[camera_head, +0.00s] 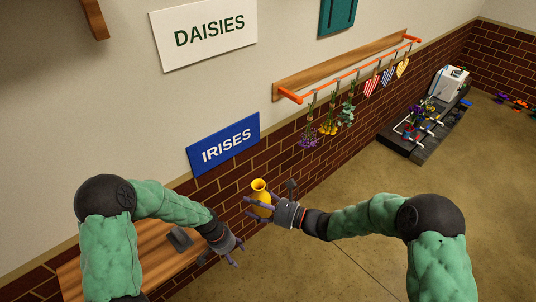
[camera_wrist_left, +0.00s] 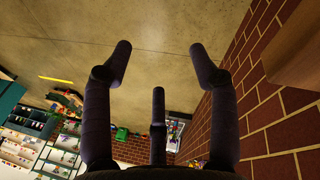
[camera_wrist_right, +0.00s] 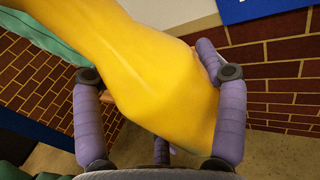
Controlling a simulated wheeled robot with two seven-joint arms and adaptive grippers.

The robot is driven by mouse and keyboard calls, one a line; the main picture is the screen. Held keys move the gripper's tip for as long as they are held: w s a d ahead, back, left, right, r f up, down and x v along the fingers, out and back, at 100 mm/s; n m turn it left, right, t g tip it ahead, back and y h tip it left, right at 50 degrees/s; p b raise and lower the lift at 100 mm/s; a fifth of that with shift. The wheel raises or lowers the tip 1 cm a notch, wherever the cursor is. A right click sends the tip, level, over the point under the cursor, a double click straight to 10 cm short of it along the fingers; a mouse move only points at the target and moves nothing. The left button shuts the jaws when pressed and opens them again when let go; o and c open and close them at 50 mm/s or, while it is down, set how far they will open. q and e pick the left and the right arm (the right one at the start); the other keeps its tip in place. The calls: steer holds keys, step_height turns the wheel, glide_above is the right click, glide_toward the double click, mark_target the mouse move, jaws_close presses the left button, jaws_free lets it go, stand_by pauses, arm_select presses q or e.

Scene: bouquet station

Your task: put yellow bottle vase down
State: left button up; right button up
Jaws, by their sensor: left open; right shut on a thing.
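The yellow bottle vase (camera_head: 259,192) is upright or nearly so in the head view, held in the air in front of the brick wall. My right gripper (camera_head: 262,206) is shut around its body. In the right wrist view the vase (camera_wrist_right: 150,70) fills the middle between the purple fingers (camera_wrist_right: 158,105), and its neck runs to the upper left. My left gripper (camera_head: 238,252) is open and empty, lower and to the left of the vase. The left wrist view shows its spread fingers (camera_wrist_left: 157,70) with nothing between them.
A wooden table (camera_head: 150,255) stands against the wall at lower left, with a small dark grey object (camera_head: 179,239) on it. An IRISES sign (camera_head: 224,144) and a rail (camera_head: 350,72) with hanging flowers are on the wall. A dark platform (camera_head: 420,130) stands further back. Open floor lies right.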

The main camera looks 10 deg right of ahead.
arm_select(q)
steer(key=w+d+r+m+y, duration=0.2)
steer(key=w+d+r+m, duration=0.15)
steer(key=w+r, duration=0.5)
step_height(320, 180, up, 34)
steer(key=m+y, duration=0.3)
steer(key=m, duration=0.3)
glide_above(263, 183)
steer(key=d, duration=0.1)
steer(key=f, duration=0.7)
steer(key=a+f, duration=0.1)
steer(key=f, duration=0.3)
steer(key=shift+a+f, duration=0.1)
steer(key=shift+f, duration=0.05)
